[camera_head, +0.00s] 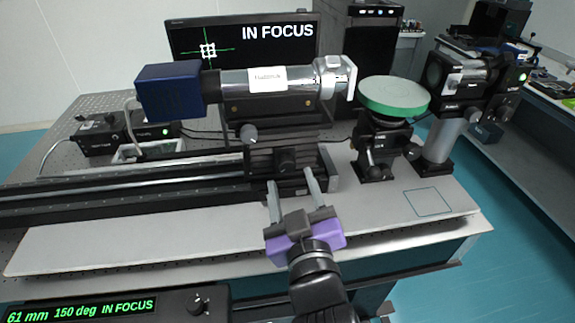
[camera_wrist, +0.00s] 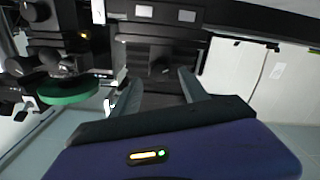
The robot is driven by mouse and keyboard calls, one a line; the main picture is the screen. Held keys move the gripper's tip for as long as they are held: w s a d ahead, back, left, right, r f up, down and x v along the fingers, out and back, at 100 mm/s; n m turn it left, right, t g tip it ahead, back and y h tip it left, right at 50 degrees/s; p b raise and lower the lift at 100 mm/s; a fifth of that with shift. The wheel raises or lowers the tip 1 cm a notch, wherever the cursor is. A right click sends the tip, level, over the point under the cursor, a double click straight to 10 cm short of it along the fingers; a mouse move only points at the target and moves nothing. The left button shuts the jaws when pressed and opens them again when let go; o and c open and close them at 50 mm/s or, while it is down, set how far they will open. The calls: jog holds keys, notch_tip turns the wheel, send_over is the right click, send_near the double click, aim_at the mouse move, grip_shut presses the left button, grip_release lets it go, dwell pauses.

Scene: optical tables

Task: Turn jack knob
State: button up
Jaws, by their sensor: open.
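A dark knob (camera_head: 286,160) sits on the front of the black jack-like carriage (camera_head: 258,165) under the silver tube instrument (camera_head: 265,83). My gripper (camera_head: 291,182) is open, with its two grey fingers pointing at the carriage, one on each side of the knob's line and a little below it in the head view. In the wrist view the open fingers (camera_wrist: 158,77) frame the dark knob (camera_wrist: 159,68) beyond the tips. No contact shows, but the exact gap cannot be told. A display panel (camera_head: 80,307) reads "61 mm 150 deg IN FOCUS".
The monitor (camera_head: 242,45) shows "IN FOCUS" and a centred target. A green-rimmed disc (camera_head: 393,96) on a black mount stands right of the carriage. A black rail (camera_head: 120,188) runs left. The white tabletop strip (camera_head: 130,240) in front is bare.

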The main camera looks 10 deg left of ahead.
aim_at(288, 169)
jog(key=shift+x, duration=2.75)
grip_shut()
